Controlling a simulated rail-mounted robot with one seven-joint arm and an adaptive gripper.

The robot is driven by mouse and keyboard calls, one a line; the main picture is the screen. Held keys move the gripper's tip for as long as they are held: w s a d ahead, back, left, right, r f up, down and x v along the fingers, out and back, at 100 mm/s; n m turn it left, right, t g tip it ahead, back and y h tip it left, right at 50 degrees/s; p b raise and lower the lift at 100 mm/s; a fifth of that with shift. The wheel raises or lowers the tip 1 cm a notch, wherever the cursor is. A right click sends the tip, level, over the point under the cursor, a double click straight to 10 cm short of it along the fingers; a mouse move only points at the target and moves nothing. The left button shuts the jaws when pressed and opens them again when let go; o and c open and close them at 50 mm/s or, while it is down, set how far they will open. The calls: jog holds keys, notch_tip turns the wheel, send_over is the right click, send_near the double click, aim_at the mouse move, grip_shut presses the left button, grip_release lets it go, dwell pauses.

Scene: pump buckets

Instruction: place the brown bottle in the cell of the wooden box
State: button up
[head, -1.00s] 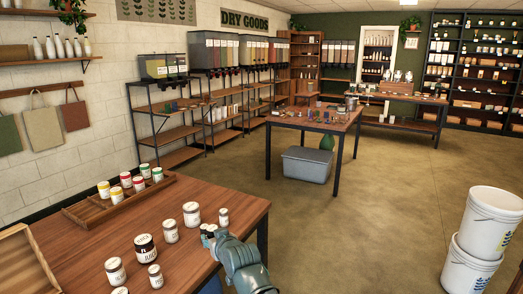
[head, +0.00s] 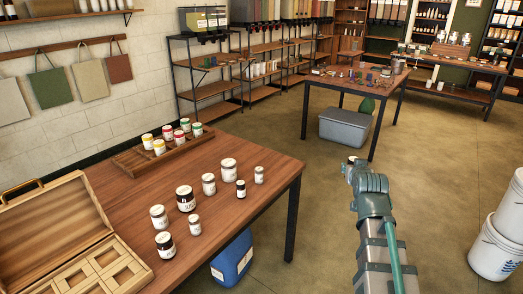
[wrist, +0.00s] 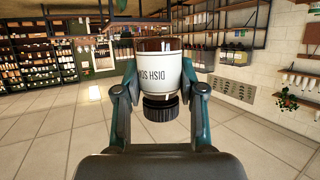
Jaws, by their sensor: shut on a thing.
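My gripper (wrist: 160,72) is shut on the brown bottle (wrist: 156,48). The wrist view shows the room upside down. The bottle has a white "DISH SOAP" label and a black cap, and it stands upright between the fingers. In the head view my gripper (head: 352,168) is to the right of the near table, over open floor, and the bottle is mostly hidden by it. The wooden box (head: 42,222) is at the table's left front, with its lid raised and pale square cells (head: 100,262) at the front; part of it is cut off by the frame.
Several white-labelled jars and bottles (head: 186,198) stand mid-table. Behind them is a wooden tray (head: 180,150) with coloured jars. A blue container (head: 232,260) is beneath the table edge, white buckets (head: 495,245) are at right, and another table (head: 350,88) is behind.

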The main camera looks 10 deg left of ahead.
jog(key=s+a+f+n+g+y+b, duration=0.1)
jog(key=s+a+f+n+y, duration=0.1)
jog(key=a, duration=1.1)
jog(key=s+a+f+n+g+y+b, duration=0.1)
jog(key=s+a+f+n+y, duration=0.2)
jog(key=s+a, duration=0.4)
jog(key=s+a+f+n+g+y+b, duration=0.1)
jog(key=s+a+f+n+y+b, duration=0.1)
jog(key=a, duration=1.7)
jog(key=s+f+n+y, duration=0.1)
jog(key=s+y, duration=0.1)
jog(key=shift+s+f, duration=0.2)
jog(key=shift+s, duration=0.1)
jog(key=shift+g, duration=0.3)
jog(key=w+a+f, duration=0.2)
jog(key=w, duration=0.1)
jog(key=w+a+f, duration=0.2)
jog(key=w+f, duration=0.1)
jog(key=w, duration=0.1)
jog(key=w+a+f+p, duration=0.1)
jog(key=w+a+f, duration=0.1)
jog(key=w+f, duration=0.1)
jog(key=shift+w+f, duration=0.25)
jog(key=shift+w, duration=0.5)
jog(key=shift+w+a+f, duration=0.2)
jog(key=shift+w+f, duration=0.15)
jog(key=shift+f, duration=0.25)
jog(key=shift+w+f, duration=0.1)
jog(key=shift+f, duration=1.35)
